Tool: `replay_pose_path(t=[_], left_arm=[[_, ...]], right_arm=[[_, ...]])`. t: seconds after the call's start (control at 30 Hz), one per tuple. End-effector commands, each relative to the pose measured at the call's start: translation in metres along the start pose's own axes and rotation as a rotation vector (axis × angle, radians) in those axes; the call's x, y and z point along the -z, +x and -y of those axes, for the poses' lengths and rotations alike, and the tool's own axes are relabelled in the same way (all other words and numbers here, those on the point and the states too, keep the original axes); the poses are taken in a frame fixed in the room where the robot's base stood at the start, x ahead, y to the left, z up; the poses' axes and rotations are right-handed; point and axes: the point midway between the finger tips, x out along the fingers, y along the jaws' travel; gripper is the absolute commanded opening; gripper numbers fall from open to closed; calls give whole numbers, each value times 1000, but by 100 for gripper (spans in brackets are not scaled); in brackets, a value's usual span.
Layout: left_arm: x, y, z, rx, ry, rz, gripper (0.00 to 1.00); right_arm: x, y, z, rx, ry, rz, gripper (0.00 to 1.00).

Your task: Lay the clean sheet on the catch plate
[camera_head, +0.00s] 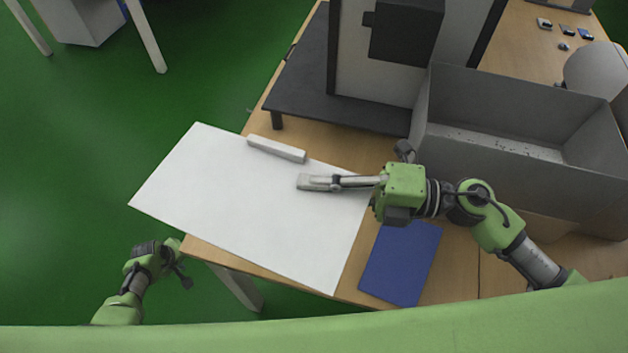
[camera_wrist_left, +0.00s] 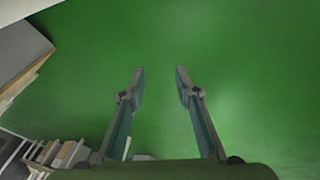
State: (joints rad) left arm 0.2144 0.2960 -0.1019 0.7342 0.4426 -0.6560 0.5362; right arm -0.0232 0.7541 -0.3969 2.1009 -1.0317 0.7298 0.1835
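A large white sheet (camera_head: 240,195) lies flat on the wooden table, its left part reaching out past the table edge over the floor. A corner of something white, likely this sheet, shows in the left wrist view (camera_wrist_left: 18,8). My right gripper (camera_head: 312,183) is over the sheet's right part, fingers pointing left; whether it is shut or touching the sheet is unclear. My left gripper (camera_head: 185,270) is off the table, below the sheet's left part in the picture; its fingers (camera_wrist_left: 158,80) are apart and empty. I cannot tell which surface is the catch plate.
A white bar (camera_head: 276,149) lies along the sheet's far edge. A dark raised platform (camera_head: 320,100) with a machine stands behind. A grey open bin (camera_head: 520,110) is at the right. A blue panel (camera_head: 401,262) lies at the front. Green floor is free at left.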

Motion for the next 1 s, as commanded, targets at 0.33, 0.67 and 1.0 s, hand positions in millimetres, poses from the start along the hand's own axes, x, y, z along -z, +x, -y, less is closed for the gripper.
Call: replay_pose_path(t=[0.33,0.67,1.0], left_arm=[[-174,35,91,90,432,85,30],[-327,25,155,74,813,183,30],[-390,10,177,38,974,224,30]], right_arm=[[0,0,0,0,0,0,0],[0,0,0,0,0,0,0],[0,0,0,0,0,0,0]])
